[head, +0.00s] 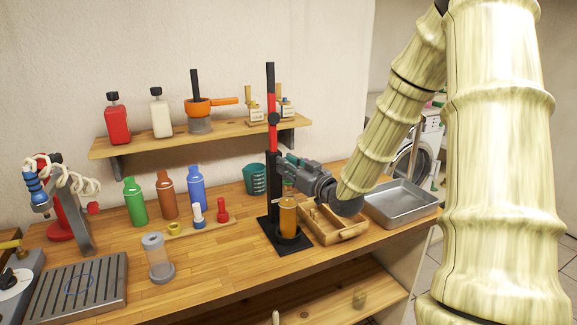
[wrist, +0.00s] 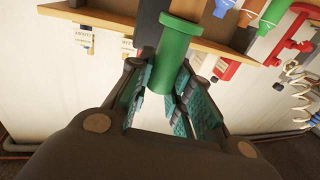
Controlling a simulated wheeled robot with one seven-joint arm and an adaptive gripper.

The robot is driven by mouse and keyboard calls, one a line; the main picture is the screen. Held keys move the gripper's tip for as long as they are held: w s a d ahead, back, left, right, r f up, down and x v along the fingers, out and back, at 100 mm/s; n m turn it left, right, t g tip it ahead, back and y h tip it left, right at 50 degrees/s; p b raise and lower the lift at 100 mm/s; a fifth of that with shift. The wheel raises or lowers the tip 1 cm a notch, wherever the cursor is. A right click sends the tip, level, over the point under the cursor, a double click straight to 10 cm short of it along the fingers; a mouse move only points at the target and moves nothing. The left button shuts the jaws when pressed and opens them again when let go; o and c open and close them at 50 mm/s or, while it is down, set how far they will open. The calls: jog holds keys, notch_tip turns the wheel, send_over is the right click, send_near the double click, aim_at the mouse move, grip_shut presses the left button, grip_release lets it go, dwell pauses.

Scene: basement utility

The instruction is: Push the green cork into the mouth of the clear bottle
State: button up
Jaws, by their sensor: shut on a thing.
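The green cork (wrist: 172,55), a cylinder with a wider rim at one end, is between the teal-padded fingers of my gripper (wrist: 165,95) in the wrist view. My gripper (head: 292,168) is shut on it, above the bench beside the black and red upright stand. In the head view the cork is mostly hidden by the gripper and stand.
An amber cylinder (head: 288,217) stands on the base of the black stand (head: 271,120). A wooden tray (head: 350,233) and metal pan (head: 402,200) lie to the right. Coloured bottles (head: 166,197) and small stoppers (head: 222,210) stand at left. A shelf (head: 150,143) hangs behind.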

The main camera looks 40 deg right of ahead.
jog(key=shift+f+b, duration=0.35)
jog(key=shift+f, duration=0.15)
jog(key=o, duration=1)
jog(key=shift+f, duration=0.1)
jog(key=shift+s, duration=0.1)
jog(key=s, duration=1.1)
jog(key=shift+s+a+f, duration=0.2)
jog(key=shift+s+a, duration=0.05)
jog(key=shift+s, duration=0.15)
